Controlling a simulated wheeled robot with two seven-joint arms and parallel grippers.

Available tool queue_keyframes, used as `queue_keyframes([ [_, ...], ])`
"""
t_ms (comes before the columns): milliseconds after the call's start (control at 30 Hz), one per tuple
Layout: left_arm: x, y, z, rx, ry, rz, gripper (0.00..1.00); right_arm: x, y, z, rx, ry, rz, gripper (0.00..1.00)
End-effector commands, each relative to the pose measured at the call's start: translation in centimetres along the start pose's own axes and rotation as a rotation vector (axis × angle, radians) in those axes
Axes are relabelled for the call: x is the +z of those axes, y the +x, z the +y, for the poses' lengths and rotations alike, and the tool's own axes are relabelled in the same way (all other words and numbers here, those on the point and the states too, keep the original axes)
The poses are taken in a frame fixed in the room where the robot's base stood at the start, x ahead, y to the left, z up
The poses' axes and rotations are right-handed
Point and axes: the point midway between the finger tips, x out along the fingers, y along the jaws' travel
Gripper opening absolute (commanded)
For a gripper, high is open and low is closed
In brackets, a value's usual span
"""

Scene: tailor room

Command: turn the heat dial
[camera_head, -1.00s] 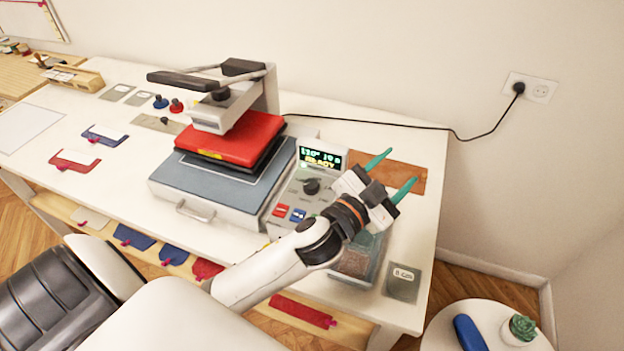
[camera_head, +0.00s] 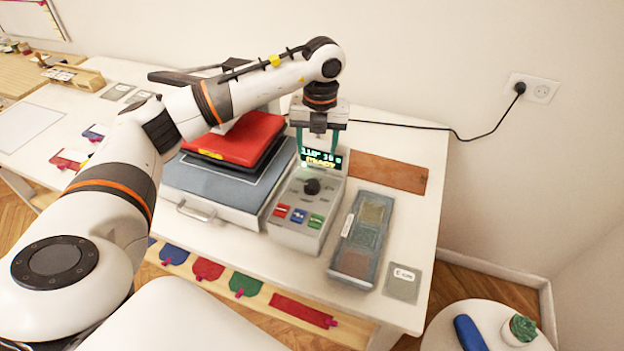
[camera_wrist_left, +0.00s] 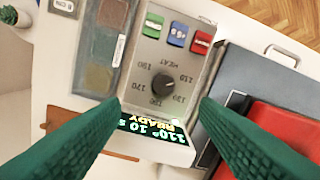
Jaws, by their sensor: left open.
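The heat dial (camera_head: 312,187) is a round black knob on the grey control box (camera_head: 285,235). In the left wrist view the dial (camera_wrist_left: 163,86) shows upside down with temperature numbers around it. The lit display (camera_head: 322,160) above it reads READY. My left gripper (camera_head: 317,148) is open and empty, its green fingers pointing down near the display end of the box. In the left wrist view the dial lies just past the gap between the fingertips (camera_wrist_left: 165,103), and the fingers do not touch it. My right gripper is not in view.
The heat press with its red top (camera_head: 240,140) stands left of the box, partly behind my left arm. A tray of swatches (camera_head: 362,240) lies to the right, with a brown mat (camera_head: 388,172) behind it. Red, blue and green buttons (camera_head: 299,215) sit in front of the dial.

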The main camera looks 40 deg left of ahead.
Motion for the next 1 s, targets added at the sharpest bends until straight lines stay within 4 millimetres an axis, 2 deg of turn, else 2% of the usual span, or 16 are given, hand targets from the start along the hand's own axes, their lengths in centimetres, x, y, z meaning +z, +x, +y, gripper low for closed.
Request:
queue_keyframes([
  [167,-0.2,1.2,-0.6,-0.024,-0.012,0.001,0.56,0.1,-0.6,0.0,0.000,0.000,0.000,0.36],
  [500,-0.1,7.7,-0.6,-0.019,-0.009,-0.002,0.56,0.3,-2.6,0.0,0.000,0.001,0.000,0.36],
  [700,-0.1,10.6,-0.6,-0.017,-0.007,-0.001,0.56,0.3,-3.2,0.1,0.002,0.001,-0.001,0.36],
  [1000,-0.1,11.9,-0.6,-0.015,-0.006,0.002,0.56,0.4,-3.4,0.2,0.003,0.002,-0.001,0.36],
])
